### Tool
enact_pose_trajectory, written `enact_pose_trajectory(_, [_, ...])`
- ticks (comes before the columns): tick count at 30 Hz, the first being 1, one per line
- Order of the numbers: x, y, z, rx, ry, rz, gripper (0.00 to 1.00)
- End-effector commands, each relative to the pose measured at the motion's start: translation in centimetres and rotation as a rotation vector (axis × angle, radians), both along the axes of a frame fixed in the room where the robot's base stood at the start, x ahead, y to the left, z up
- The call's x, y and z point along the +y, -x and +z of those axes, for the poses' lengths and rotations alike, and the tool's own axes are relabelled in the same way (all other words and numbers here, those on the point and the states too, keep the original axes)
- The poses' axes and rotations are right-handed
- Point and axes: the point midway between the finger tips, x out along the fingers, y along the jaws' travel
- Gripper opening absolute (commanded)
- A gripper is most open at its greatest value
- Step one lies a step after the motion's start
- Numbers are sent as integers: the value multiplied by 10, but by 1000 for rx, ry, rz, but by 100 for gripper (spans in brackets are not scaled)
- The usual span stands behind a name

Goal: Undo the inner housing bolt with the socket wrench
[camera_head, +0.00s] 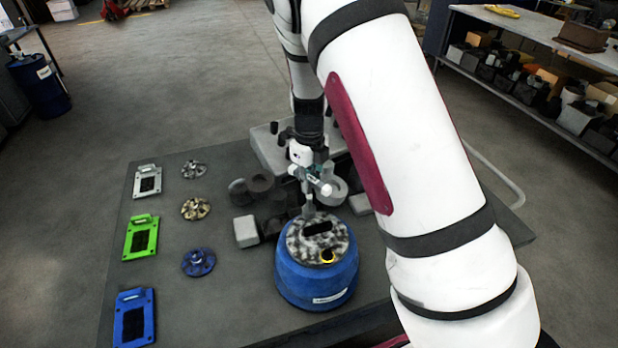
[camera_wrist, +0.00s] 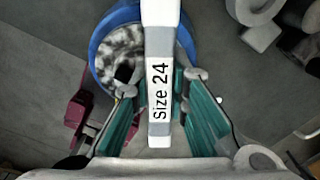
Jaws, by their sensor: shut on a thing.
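The blue round housing (camera_head: 318,283) stands upright on the table, with a mottled grey top (camera_head: 303,243) and a dark slot in it. My gripper (camera_head: 316,182) is above the far edge of the housing. It is shut on the socket wrench, whose "Size 24" label (camera_wrist: 160,92) shows between the teal fingers in the wrist view. The wrench's grey lower end (camera_head: 308,207) points down at the top's far side; contact is unclear.
Plates in white (camera_head: 147,182), green (camera_head: 141,238) and blue (camera_head: 134,318) lie at the table's left. Three round flanged parts (camera_head: 196,208) lie beside them. Dark cylinders (camera_head: 260,184) and a light block (camera_head: 246,231) crowd the area behind and left of the housing.

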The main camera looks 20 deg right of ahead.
Motion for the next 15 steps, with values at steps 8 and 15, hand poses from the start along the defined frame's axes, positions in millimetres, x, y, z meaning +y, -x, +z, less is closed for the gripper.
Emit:
enact_pose_trajectory(8, [-1, -1, 0, -2, 0, 161, 0])
enact_pose_trajectory(15, [-1, -1, 0, -3, -1, 525, 0])
